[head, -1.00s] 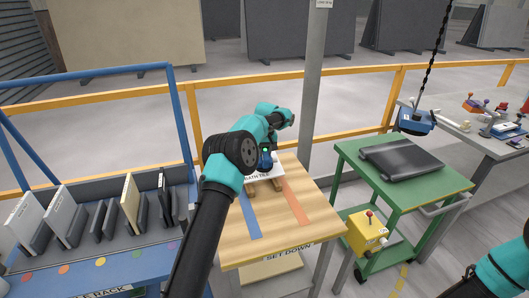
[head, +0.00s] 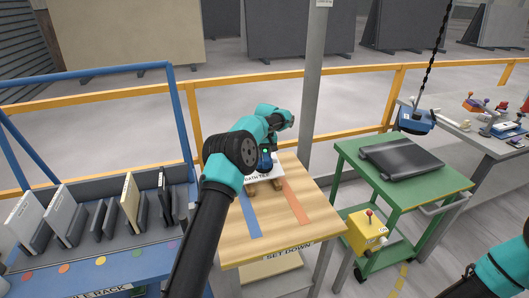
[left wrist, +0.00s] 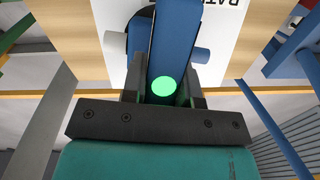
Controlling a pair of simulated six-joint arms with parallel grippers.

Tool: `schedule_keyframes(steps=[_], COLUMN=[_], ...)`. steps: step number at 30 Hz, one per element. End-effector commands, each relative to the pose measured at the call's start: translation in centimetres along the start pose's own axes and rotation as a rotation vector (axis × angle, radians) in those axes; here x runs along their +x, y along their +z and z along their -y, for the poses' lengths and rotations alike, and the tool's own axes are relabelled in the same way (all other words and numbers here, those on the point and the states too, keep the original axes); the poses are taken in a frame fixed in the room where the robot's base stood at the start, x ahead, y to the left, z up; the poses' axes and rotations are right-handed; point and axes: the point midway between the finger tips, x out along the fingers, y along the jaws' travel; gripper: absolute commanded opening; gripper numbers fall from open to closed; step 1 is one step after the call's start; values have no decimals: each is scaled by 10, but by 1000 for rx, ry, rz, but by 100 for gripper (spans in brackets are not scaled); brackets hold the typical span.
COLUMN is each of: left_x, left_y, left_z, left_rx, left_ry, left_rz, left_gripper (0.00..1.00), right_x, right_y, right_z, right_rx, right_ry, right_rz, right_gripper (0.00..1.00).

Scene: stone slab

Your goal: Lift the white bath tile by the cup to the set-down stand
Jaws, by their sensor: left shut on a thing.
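The white bath tile (head: 262,181), with black lettering, is at the far part of the wooden set-down stand (head: 262,220), above small wooden blocks. I cannot tell whether it touches them. My left gripper (head: 266,158) is over the tile, shut on the blue cup (head: 266,164). In the left wrist view my left gripper (left wrist: 164,88) has its fingers on either side of the blue cup handle (left wrist: 176,38), which shows a green light. The white tile (left wrist: 222,45) lies behind it, partly hidden. Part of my right arm shows at the lower right; its gripper is out of view.
A blue rack (head: 60,278) with upright slabs stands at the left. A green cart (head: 352,152) with a dark slab and a yellow control box (head: 366,232) are at the right. A grey post (head: 314,90) rises behind the stand. The stand's front is clear.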

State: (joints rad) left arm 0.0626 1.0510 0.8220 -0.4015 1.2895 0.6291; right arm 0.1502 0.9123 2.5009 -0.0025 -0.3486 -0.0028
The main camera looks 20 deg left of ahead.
Motion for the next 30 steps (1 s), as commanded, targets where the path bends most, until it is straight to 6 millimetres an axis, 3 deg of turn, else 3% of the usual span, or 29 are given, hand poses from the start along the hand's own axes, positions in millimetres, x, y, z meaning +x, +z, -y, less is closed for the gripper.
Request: schedule_keyframes(steps=[30], left_x=[22], left_y=[0], left_z=[-1], left_rx=[0], left_ry=[0], left_rz=[-2], left_gripper=[0], right_x=[0], right_y=[0], right_z=[0], right_rx=[0], right_ry=[0], right_rz=[0], right_gripper=[0])
